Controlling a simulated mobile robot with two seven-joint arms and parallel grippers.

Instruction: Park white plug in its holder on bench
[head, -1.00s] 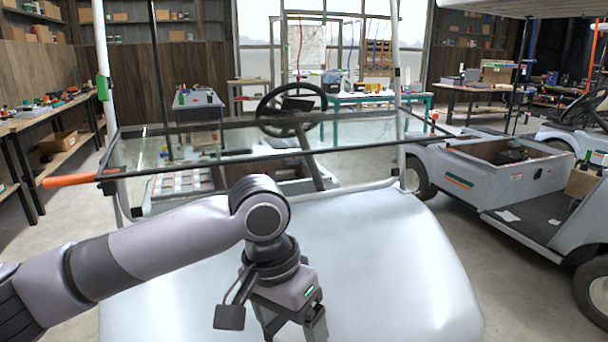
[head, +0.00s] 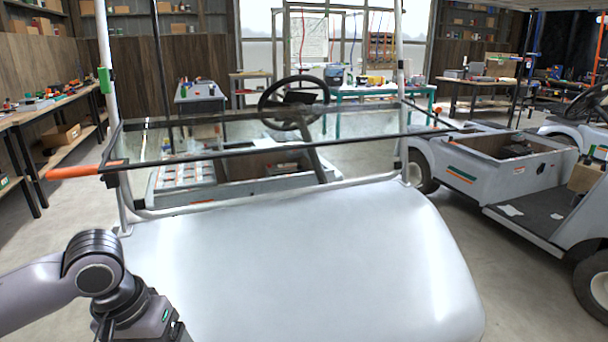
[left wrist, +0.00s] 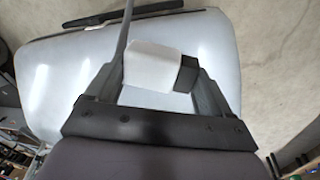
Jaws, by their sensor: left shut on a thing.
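The white plug (left wrist: 150,66) shows in the left wrist view as a pale block with a dark end on its right side. It sits between the two fingers of my left gripper (left wrist: 163,78), which is shut on it. In the head view the hand of my left gripper is at the bottom left, and its fingers and the plug are below the picture edge. A wooden workbench (head: 25,116) with small items runs along the left wall. I cannot make out the plug's holder in either view. My right gripper is in neither view.
A white cart's front body (head: 310,260) fills the middle, with a glass windshield (head: 350,155) and a black bar ending in an orange grip (head: 72,172). Another cart (head: 490,180) stands at right. A teal-legged bench (head: 375,92) is at the back. Floor is clear at left.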

